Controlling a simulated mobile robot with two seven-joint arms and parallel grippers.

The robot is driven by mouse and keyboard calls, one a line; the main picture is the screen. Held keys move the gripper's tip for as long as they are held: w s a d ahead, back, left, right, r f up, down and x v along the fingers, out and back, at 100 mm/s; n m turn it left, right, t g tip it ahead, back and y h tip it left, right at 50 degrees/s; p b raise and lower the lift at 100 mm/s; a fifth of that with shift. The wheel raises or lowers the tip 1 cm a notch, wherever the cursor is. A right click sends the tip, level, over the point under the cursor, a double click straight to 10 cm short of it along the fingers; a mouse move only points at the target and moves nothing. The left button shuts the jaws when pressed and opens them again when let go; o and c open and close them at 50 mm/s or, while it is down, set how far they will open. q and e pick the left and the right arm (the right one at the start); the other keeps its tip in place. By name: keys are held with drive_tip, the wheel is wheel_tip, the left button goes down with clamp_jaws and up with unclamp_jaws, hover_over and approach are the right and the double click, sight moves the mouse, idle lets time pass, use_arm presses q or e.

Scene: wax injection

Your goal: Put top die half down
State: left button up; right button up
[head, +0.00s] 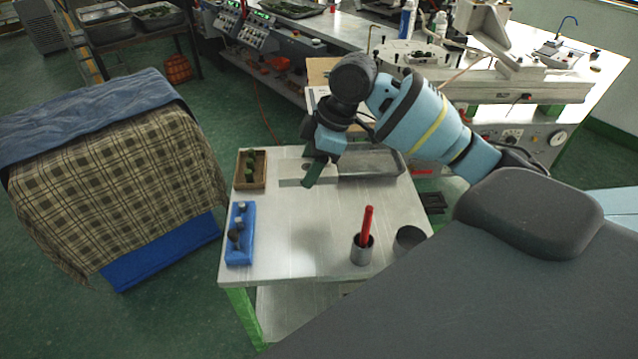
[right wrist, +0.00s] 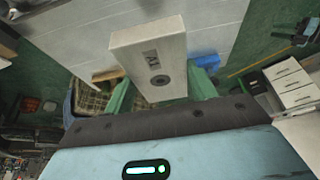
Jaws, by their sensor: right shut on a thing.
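A pale grey metal die half (right wrist: 150,48) fills the middle of the right wrist view. It is a block with dark markings and a round hole on its near face. My right gripper (right wrist: 160,88) is shut on it, with one green finger on each side. In the head view the die half (head: 290,168) shows over the far middle of the table, partly hidden by my right gripper (head: 314,172). I cannot tell whether it touches the tabletop or a lower die half. My left gripper is out of view.
The white table (head: 300,235) holds a wooden box (head: 261,170), a blue rack (head: 230,255) with small tools, a metal tray (head: 370,163), a cup with a red tool (head: 361,253) and a dark round pot (head: 408,239). The table's middle is clear.

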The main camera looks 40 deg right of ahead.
sight(331, 167)
drive_tip(key=shift+f, duration=0.45)
drive_tip(key=shift+s+a+r, duration=0.1)
drive_tip(key=shift+s+r, duration=0.05)
wheel_tip(331, 167, down, 6)
drive_tip(key=shift+f, duration=1.85)
drive_tip(key=shift+f, duration=0.15)
drive_tip(key=o, duration=1.2)
drive_tip(key=shift+c, duration=0.2)
drive_tip(key=v, duration=1.2)
